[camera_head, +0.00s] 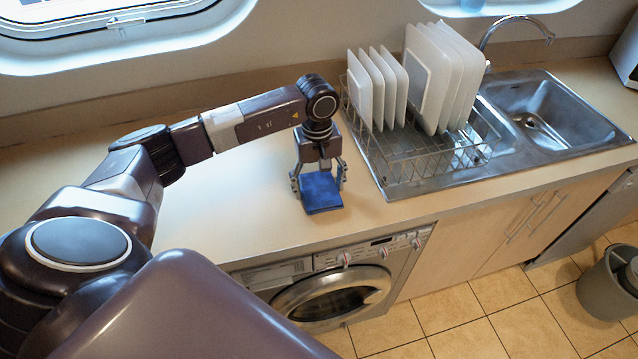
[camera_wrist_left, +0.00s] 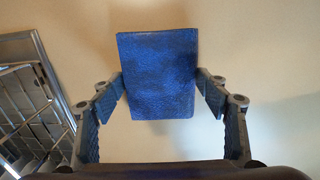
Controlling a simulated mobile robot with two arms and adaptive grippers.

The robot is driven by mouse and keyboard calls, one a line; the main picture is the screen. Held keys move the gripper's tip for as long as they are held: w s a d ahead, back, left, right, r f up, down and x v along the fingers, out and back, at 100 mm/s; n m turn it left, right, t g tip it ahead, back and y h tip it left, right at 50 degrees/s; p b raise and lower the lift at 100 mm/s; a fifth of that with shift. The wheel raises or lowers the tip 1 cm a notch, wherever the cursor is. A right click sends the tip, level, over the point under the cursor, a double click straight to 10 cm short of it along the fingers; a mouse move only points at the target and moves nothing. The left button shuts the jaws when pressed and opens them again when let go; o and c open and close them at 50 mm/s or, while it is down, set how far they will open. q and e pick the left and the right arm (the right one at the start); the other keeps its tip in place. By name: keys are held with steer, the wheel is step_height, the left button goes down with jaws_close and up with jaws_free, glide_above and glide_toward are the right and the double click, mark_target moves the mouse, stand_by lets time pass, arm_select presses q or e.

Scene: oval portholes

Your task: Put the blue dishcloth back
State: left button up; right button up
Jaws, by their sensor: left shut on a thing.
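The blue dishcloth (camera_head: 321,191) is a folded, flat square at the counter, left of the dish rack. My left gripper (camera_head: 320,183) points down with its two fingers on either side of the cloth, shut on it. In the left wrist view the dishcloth (camera_wrist_left: 158,75) sits between the fingertips of the left gripper (camera_wrist_left: 160,90). I cannot tell whether the cloth touches the counter or is held just above it. My right gripper is in neither view.
A wire dish rack (camera_head: 420,165) with several white plates (camera_head: 440,80) stands on the steel sink unit (camera_head: 540,120) to the right. The wooden counter (camera_head: 225,200) is clear around the cloth. A washing machine (camera_head: 335,290) is below its front edge; a grey bin (camera_head: 605,285) stands on the floor.

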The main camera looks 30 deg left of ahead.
mark_target(318, 189)
arm_select(q)
steer(key=shift+f, duration=0.15)
steer(key=o, duration=0.9)
steer(key=shift+c, duration=0.2)
steer(key=o, duration=0.3)
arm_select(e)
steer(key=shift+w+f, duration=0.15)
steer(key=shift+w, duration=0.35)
arm_select(q)
steer(key=shift+r, duration=0.3)
step_height(318, 189, up, 12)
steer(key=b, duration=0.4)
steer(key=shift+a+f, duration=0.1)
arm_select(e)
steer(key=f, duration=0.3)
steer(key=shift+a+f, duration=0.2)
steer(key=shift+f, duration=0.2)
arm_select(q)
steer(key=shift+s+f, duration=0.15)
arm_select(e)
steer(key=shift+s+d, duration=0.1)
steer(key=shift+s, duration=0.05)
